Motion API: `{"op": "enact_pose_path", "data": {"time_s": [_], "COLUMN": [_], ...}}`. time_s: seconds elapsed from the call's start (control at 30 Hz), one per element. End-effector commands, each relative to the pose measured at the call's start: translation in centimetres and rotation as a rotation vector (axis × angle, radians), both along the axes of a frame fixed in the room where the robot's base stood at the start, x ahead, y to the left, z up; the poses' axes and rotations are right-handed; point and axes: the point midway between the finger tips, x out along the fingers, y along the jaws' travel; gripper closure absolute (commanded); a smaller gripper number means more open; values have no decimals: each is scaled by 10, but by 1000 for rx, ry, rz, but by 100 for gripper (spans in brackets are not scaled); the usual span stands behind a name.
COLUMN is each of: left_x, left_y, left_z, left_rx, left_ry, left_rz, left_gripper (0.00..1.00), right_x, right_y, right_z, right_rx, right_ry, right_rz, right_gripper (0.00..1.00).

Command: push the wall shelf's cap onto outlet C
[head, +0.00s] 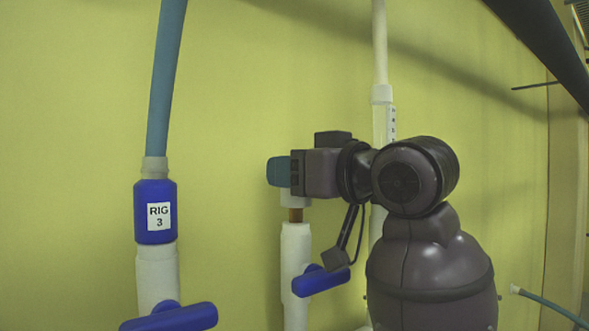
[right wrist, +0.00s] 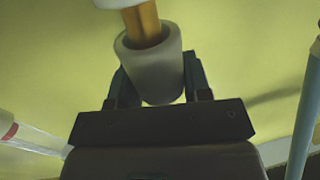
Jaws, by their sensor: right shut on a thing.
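My right gripper (head: 279,172) is shut on a white cap (head: 294,200), with its teal fingers on either side of it. The cap also shows between the fingers in the right wrist view (right wrist: 153,72). A brass-coloured stub (head: 295,215) rises from a white upright pipe (head: 295,255) with a blue valve handle (head: 321,281). In the right wrist view the stub (right wrist: 146,24) enters the cap's open end, and a length of bare brass shows between cap and pipe. No letter is readable on this outlet. The left gripper is not in view.
To the left, a blue fitting labelled RIG 3 (head: 155,228) joins a teal hose (head: 166,80) to a white pipe with a blue handle (head: 170,317). A labelled white pipe (head: 381,110) runs behind my right wrist. The yellow-green wall (head: 235,130) is close behind.

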Motion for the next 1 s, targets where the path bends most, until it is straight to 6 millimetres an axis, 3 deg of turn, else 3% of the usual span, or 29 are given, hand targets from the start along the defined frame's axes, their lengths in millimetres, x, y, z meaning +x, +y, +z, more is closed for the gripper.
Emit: {"op": "enact_pose_path", "data": {"time_s": [1.0], "left_x": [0], "left_y": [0], "left_z": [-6], "left_rx": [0], "left_ry": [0], "left_rz": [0], "left_gripper": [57], "right_x": [0], "right_y": [0], "right_z": [-12], "right_rx": [0], "right_ry": [0], "right_rz": [0], "right_gripper": [80]}}
